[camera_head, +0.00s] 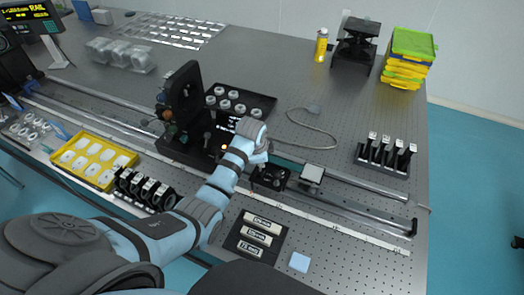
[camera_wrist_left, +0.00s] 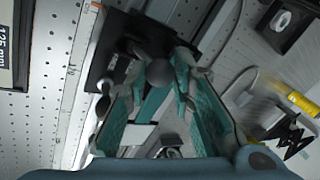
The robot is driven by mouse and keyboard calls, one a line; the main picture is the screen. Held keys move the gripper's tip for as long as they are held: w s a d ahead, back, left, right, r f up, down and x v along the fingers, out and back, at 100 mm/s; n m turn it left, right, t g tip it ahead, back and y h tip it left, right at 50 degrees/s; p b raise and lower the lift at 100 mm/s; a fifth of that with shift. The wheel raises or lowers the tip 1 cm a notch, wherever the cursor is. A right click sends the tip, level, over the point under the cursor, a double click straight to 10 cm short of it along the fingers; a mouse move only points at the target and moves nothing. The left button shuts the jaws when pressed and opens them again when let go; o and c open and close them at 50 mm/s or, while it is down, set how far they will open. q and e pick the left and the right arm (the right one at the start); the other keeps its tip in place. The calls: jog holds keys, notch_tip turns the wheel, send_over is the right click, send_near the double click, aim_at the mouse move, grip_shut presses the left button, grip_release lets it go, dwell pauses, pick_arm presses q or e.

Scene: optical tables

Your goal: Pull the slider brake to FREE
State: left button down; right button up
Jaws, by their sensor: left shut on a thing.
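The slider (camera_head: 271,178) is a small black carriage on the long rail at the middle of the table in the head view. In the left wrist view its dark body (camera_wrist_left: 113,48) lies ahead of my fingers, with a round dark brake knob (camera_wrist_left: 157,73) between the fingertips. My left gripper (camera_wrist_left: 162,70) is shut on this knob, its teal fingers on both sides. In the head view my left arm reaches in over the rail and its wrist hides most of the gripper. The FREE marking cannot be read. My right gripper is not in view.
A black upright device (camera_head: 186,100) stands left of my wrist. A white-topped block (camera_head: 312,173) sits on the rail right of the slider. A black tray with labelled pieces (camera_head: 256,238) lies in front. Black posts (camera_head: 386,153) stand at right. A cable (camera_head: 318,128) lies behind the rail.

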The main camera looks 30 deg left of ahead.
aim_at(257, 180)
pick_arm(q)
jog(key=s+t, duration=0.2)
jog(key=t, duration=0.1)
jog(key=shift+f, duration=0.15)
jog(key=shift+s+d+f+t+b, duration=0.1)
jog(key=shift+s+f+t+b, duration=0.15)
jog(key=shift+s+t, duration=0.4)
jog(key=shift+s+d+f+t+y+b, duration=0.15)
jog(key=shift+s+t+b, duration=0.2)
jog(key=shift+t+b, duration=0.4)
jog(key=shift+s+a+f+t+y+b, duration=0.1)
jog(key=shift+s+f+t+b, duration=0.15)
jog(key=shift+t+b, duration=0.45)
jog(key=shift+s+d+f+t+y+b, duration=0.1)
jog(key=shift+s+t+b, duration=0.35)
jog(key=shift+t, duration=0.45)
jog(key=c, duration=1.4)
grip_release()
jog(key=shift+w, duration=0.15)
jog(key=shift+o, duration=0.2)
